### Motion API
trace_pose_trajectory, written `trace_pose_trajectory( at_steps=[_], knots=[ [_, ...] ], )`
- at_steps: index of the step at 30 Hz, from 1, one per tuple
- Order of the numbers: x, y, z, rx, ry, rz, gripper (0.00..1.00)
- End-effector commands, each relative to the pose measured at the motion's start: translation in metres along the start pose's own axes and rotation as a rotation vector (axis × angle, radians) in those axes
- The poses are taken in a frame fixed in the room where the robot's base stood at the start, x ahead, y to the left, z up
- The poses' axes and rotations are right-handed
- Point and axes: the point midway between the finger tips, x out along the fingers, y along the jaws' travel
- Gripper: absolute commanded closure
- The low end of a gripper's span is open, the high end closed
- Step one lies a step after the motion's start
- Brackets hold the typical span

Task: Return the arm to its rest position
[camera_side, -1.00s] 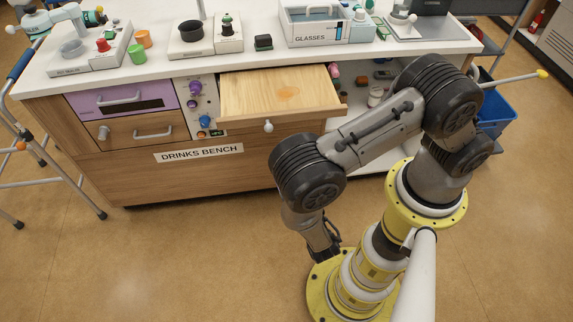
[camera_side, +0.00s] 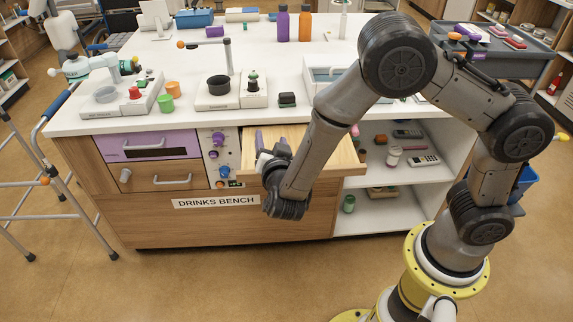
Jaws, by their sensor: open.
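My gripper (camera_side: 270,142) is at the end of my bent arm, in front of and over the pulled-out wooden drawer (camera_side: 342,155). Its two fingers point up and away from the camera, apart, with nothing seen between them. My wrist and forearm hide part of the drawer and the bench front behind it. The arm rises from its yellow base at the lower right, arches high and comes down to the left. I cannot tell whether the fingers touch the drawer.
The white bench top (camera_side: 270,50) carries a black pot (camera_side: 219,86), green cup (camera_side: 166,103), orange cup (camera_side: 173,88) and bottles. Open shelves (camera_side: 385,212) hold small items right of the drawer. A walking frame (camera_side: 62,185) stands left. The floor in front is clear.

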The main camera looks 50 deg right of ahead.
Motion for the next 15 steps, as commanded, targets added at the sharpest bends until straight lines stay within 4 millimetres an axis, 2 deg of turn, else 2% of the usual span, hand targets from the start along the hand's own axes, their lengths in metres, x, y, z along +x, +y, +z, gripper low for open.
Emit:
trace_pose_trajectory(
  at_steps=[1, 4, 7, 9, 12, 15],
  knots=[
    [0.011, -0.015, -0.030, 0.078, -0.036, -0.023, 0.39],
    [0.021, -0.040, -0.079, 0.179, -0.120, -0.108, 0.39],
    [0.019, -0.059, -0.131, 0.239, -0.195, -0.218, 0.39],
    [0.010, -0.066, -0.167, 0.250, -0.243, -0.306, 0.39],
    [-0.014, -0.068, -0.207, 0.214, -0.303, -0.425, 0.39],
    [-0.043, -0.059, -0.234, 0.132, -0.355, -0.522, 0.39]
  ],
)
